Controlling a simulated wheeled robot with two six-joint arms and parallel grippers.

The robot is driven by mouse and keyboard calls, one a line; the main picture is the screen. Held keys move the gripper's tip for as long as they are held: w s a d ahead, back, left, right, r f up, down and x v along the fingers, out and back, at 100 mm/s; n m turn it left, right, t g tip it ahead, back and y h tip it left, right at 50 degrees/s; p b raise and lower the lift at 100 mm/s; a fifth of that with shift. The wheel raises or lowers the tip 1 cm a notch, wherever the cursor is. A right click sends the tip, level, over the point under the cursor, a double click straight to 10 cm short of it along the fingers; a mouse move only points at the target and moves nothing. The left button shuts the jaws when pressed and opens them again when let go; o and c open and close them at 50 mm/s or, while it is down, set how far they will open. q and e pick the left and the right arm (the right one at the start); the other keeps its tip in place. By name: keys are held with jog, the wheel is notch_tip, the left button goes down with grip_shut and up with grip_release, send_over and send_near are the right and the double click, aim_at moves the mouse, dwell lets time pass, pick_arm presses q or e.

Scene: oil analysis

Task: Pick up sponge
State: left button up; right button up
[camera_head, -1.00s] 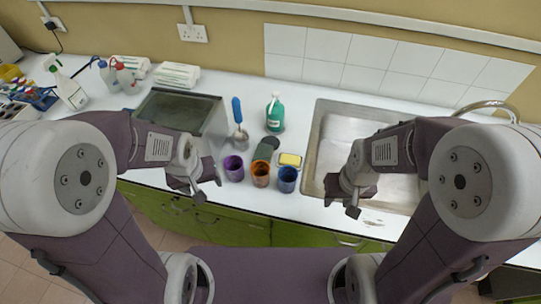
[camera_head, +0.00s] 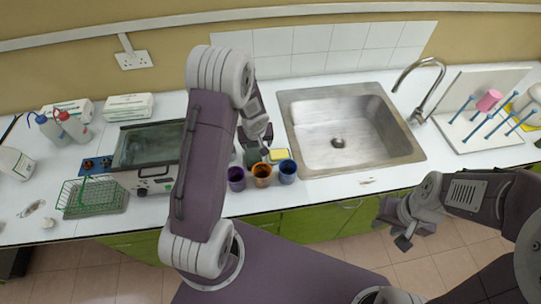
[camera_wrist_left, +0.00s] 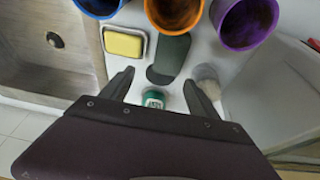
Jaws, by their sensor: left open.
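The yellow sponge (camera_head: 279,155) lies in a small dish on the counter, behind the blue cup (camera_head: 288,171) and left of the sink. It also shows in the left wrist view (camera_wrist_left: 123,44), up and left of the fingers. My left gripper (camera_head: 264,146) is reached out over the counter beside the sponge, partly behind the cups and arm. In the left wrist view, my left gripper (camera_wrist_left: 160,88) is open and empty, with a green bottle (camera_wrist_left: 153,98) showing beyond its fingers. My right gripper (camera_head: 398,232) hangs in front of the counter, open and empty, far from the sponge.
A purple cup (camera_head: 236,178) and an orange cup (camera_head: 262,175) stand beside the blue one. The sink (camera_head: 345,130) is to the right. A metal bath device (camera_head: 148,150) and a green wire basket (camera_head: 92,196) are left. A drying rack (camera_head: 485,120) stands far right.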

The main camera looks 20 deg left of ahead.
aim_at(254, 157)
pick_arm(q)
jog(key=shift+s+a+f+g+p, duration=0.25)
jog(key=shift+s+f+g+p, duration=0.05)
jog(key=shift+s+f, duration=0.55)
jog(key=shift+w+f, duration=0.15)
jog(key=shift+f, duration=0.2)
jog(key=b+x, duration=0.1)
jog(key=x, duration=0.2)
jog(key=shift+a, duration=0.15)
jog(key=b+x, duration=0.1)
jog(key=x, duration=0.4)
jog(key=shift+f+b, duration=0.2)
jog(key=shift+b, duration=0.2)
jog(key=c, duration=1.2)
notch_tip(254, 157, up, 5)
jog(key=p, duration=0.3)
jog(key=shift+r+p, duration=0.2)
jog(key=shift+p, duration=0.2)
jog(key=shift+w+d+r, duration=0.6)
jog(key=shift+d+r, duration=0.35)
jog(key=shift+d, duration=0.9)
jog(key=shift+w+d+r, duration=0.6)
jog(key=shift+d+r, duration=0.35)
jog(key=shift+d, duration=0.9)
jog(key=shift+w+d+r, duration=0.6)
jog(key=shift+d+r, duration=0.35)
jog(key=shift+d, duration=0.9)
